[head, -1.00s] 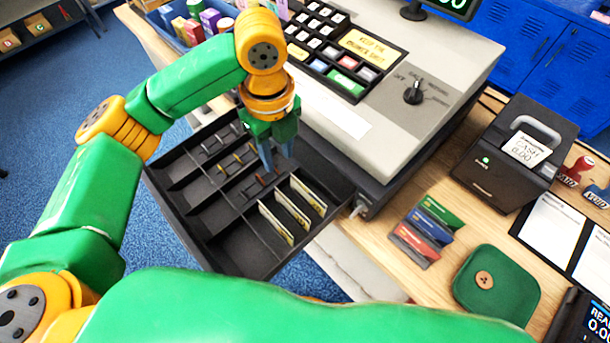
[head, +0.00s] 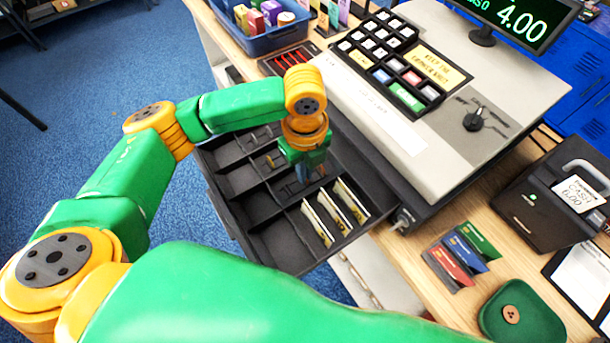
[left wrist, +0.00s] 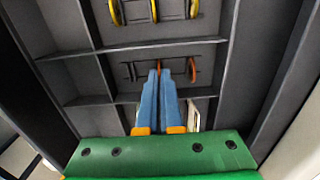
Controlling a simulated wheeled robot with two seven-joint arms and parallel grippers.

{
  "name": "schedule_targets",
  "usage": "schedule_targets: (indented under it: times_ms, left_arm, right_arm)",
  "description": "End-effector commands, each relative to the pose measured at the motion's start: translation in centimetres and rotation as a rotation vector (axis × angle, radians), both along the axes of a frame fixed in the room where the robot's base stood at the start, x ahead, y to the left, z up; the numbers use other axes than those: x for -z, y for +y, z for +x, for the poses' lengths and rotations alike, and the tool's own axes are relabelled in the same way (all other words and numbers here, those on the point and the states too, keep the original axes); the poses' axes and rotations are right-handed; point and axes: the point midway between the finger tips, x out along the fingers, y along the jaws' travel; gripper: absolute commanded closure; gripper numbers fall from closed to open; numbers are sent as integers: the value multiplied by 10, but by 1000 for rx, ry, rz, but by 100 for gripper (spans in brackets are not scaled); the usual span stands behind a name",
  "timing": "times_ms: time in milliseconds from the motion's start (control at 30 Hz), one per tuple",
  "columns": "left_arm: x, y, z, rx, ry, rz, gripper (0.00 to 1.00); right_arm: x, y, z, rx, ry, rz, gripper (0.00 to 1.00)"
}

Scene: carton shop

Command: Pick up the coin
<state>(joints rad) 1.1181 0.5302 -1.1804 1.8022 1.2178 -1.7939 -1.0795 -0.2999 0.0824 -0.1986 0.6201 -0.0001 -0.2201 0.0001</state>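The coins stand on edge in the small compartments of the black cash drawer (head: 262,208). In the left wrist view a copper coin (left wrist: 192,70) stands right of my left fingers, and a dark one (left wrist: 130,71) stands to their left. Between the fingertips only a sliver of a middle coin (left wrist: 158,64) shows. My left gripper (head: 311,174) points down into this compartment. Its blue fingers (left wrist: 159,78) lie almost together, closed around that middle coin, still at drawer level. My right gripper is not in view.
Upright banknotes (head: 335,213) stand in the drawer just beside my left fingers. Gold coins (left wrist: 153,10) fill the neighbouring compartment. The grey register (head: 440,70) rises behind.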

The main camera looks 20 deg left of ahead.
Motion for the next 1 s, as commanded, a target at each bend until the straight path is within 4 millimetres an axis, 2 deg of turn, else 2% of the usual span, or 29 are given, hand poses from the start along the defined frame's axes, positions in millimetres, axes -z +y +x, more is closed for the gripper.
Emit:
schedule_targets:
  times_ms: [267, 367, 433, 667, 800, 900, 1000]
  left_arm:
    - [-3, 0, 1, -1, -2, 0, 100]
    - [-15, -1, 1, 0, -4, -2, 100]
    - [-30, -1, 1, 1, -6, -4, 100]
    - [-97, -15, -53, 8, -10, 1, 100]
    - [-111, -25, -96, 11, -8, 2, 100]
    - [-121, -31, -117, 10, -6, 1, 100]
    - [-127, -35, -129, 6, -3, -1, 100]
  right_arm:
    - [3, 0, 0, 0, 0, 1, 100]
    - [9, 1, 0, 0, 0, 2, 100]
    - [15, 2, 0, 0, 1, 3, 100]
    - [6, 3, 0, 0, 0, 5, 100]
    - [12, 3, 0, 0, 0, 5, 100]
    - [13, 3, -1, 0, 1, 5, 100]
    - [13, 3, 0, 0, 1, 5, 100]
